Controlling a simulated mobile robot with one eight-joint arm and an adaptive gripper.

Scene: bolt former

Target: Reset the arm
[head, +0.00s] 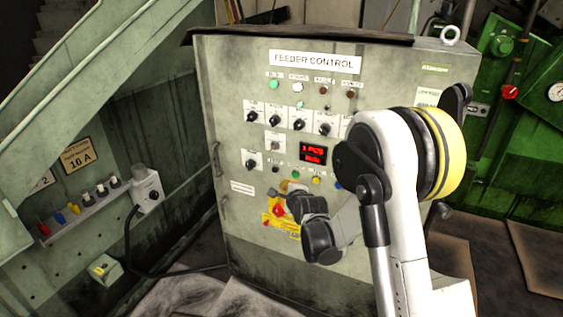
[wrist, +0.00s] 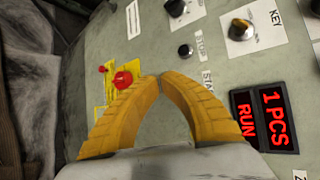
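My gripper (head: 287,187) is in front of the lower part of the feeder control cabinet (head: 225,110), near the red stop button (head: 279,210) on its yellow plate. In the wrist view, the two yellow fingers of my gripper (wrist: 160,77) curve together and their tips meet, with nothing between them. Behind the fingertips is the grey panel face. The red button (wrist: 122,79) shows just left of the fingertips. I cannot tell whether the fingers touch the panel. My arm crosses the right part of the cabinet and hides some of it.
The red display (head: 313,153) reads 1 PCS and RUN. Several black knobs (head: 299,124) sit above it. A green staircase side (head: 80,60) and a socket box (head: 148,190) with a cable stand at left. Green machinery (head: 510,150) stands at right.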

